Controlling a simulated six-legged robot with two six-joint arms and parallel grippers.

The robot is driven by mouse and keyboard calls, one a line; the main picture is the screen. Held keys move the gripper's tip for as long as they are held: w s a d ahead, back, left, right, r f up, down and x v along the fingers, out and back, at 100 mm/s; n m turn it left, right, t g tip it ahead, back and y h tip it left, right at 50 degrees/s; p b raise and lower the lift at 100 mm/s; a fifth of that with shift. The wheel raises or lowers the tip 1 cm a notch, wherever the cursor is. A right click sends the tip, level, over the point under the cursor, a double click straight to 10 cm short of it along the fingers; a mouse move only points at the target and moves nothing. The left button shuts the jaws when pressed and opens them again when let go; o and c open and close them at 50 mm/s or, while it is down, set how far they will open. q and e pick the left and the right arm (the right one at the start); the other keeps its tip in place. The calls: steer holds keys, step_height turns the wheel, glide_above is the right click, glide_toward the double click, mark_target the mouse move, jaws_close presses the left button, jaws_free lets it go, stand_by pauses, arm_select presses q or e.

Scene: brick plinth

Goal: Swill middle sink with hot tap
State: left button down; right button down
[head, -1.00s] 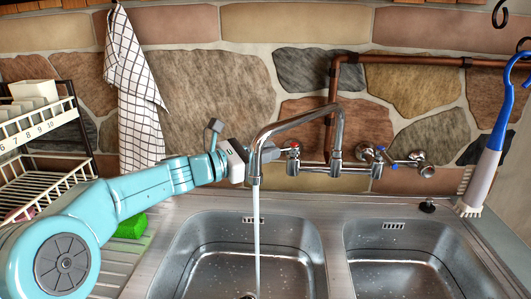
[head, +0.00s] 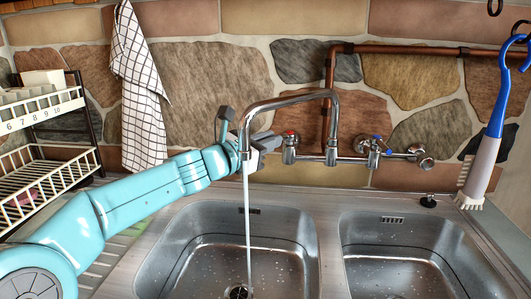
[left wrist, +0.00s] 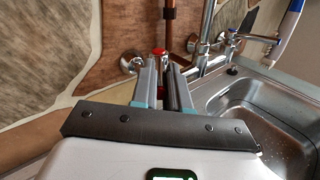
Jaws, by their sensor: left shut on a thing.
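Water runs from the chrome spout (head: 290,99) in a thin stream (head: 247,235) into the sink (head: 185,240) in the centre-left of the head view. The hot tap (head: 290,142) has a red cap and sits on the wall pipe; its red cap also shows in the left wrist view (left wrist: 158,51). My left gripper (head: 268,142) reaches behind the spout's end, and its fingers are shut on the hot tap. The fingers partly hide the handle in the left wrist view. My right gripper is not in view.
A second sink (head: 410,250) lies to the right. A blue-handled brush (head: 485,150) hangs at the right. A checked towel (head: 140,100) hangs on the stone wall, with a dish rack (head: 45,165) at the left. A cold tap with a blue cap (head: 375,142) is right of the spout.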

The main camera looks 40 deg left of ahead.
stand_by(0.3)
arm_select(q)
steer(key=c, duration=1.1)
jaws_free()
steer(key=shift+s, duration=0.1)
steer(key=s, duration=0.5)
steer(key=s+a, duration=0.1)
steer(key=s, duration=0.4)
steer(key=s+a, duration=0.1)
steer(key=s, duration=0.5)
